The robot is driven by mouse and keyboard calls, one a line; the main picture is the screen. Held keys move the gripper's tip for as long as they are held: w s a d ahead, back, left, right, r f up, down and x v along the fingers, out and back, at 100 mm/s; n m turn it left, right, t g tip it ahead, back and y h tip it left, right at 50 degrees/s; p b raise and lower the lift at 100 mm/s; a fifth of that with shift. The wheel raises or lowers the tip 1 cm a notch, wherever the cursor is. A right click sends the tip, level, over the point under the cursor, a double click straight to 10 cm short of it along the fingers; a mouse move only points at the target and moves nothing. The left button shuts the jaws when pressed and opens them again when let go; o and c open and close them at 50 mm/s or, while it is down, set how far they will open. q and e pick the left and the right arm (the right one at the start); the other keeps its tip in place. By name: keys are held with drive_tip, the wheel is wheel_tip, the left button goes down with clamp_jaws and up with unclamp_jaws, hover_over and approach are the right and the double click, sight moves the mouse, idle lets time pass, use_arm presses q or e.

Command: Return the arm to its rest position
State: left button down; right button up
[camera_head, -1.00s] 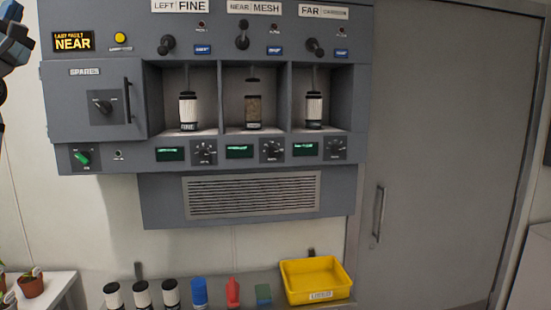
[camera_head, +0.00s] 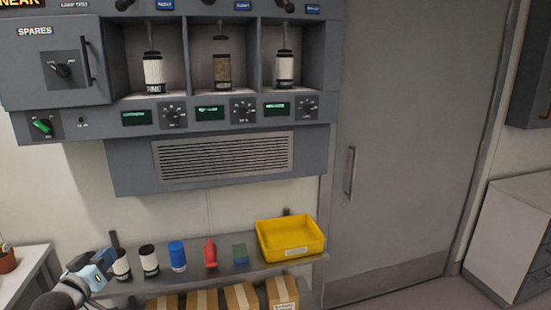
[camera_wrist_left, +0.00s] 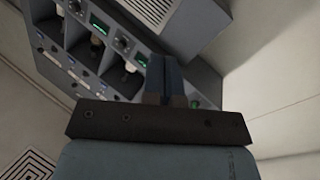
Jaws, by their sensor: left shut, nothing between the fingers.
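My left gripper (camera_head: 106,257) is at the lower left of the head view, in front of the left end of the shelf, and overlaps the white-and-black canisters there in the picture. It is shut and empty. In the left wrist view its closed fingers (camera_wrist_left: 165,75) point toward the grey wall unit (camera_wrist_left: 75,50), with clear space between them. The grey wall unit (camera_head: 220,135) also fills the upper left of the head view. Its three bays hold a white filter (camera_head: 153,72), a brown mesh filter (camera_head: 222,70) and another white filter (camera_head: 285,68). My right gripper is out of view.
The shelf (camera_head: 215,275) holds a white canister (camera_head: 149,262), a blue canister (camera_head: 177,257), a red bottle (camera_head: 210,254), a green block (camera_head: 240,254) and a yellow bin (camera_head: 290,240). Cardboard boxes (camera_head: 240,297) sit below. A grey door (camera_head: 410,130) is at right.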

use_arm(q)
drive_tip(key=s+d+f+m+g, duration=0.2)
drive_tip(key=s+f, duration=0.4)
drive_tip(key=f, duration=0.3)
drive_tip(key=s+d+f+m+g, duration=0.2)
drive_tip(key=s+f+m, duration=0.1)
drive_tip(key=s+f, duration=0.4)
drive_tip(key=s+d+f+m+g, duration=0.2)
drive_tip(key=s+f+m, duration=0.1)
drive_tip(key=s+f, duration=0.5)
drive_tip(key=s+d+f+m+g, duration=0.2)
drive_tip(key=s+f, duration=0.4)
drive_tip(key=s, duration=0.5)
drive_tip(key=d+n+t, duration=0.1)
drive_tip(key=d+n, duration=0.3)
drive_tip(key=d, duration=0.9)
drive_tip(key=shift+w+d+r+n+p, duration=0.15)
drive_tip(key=shift+d+r+n+p, duration=0.15)
drive_tip(key=shift+d+r+p, duration=0.1)
